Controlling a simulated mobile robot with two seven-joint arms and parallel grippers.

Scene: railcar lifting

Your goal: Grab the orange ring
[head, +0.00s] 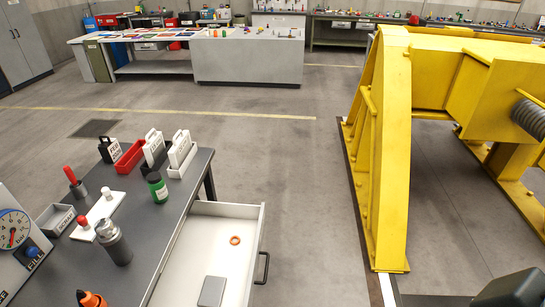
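The orange ring (235,240) lies flat on the white bottom of the open drawer (205,240), toward the drawer's right side. It is small and fully visible, with clear space around it. Neither of my grippers can be made out in the head view. A dark rounded shape shows in the bottom right corner; I cannot tell what it is.
The dark workbench (150,225) left of the drawer carries a green bottle (157,188), a grey metal cylinder (114,240), red-handled tools and labelled holders. A black drawer handle (263,268) sticks out right. A yellow steel frame (390,150) stands right; floor between is clear.

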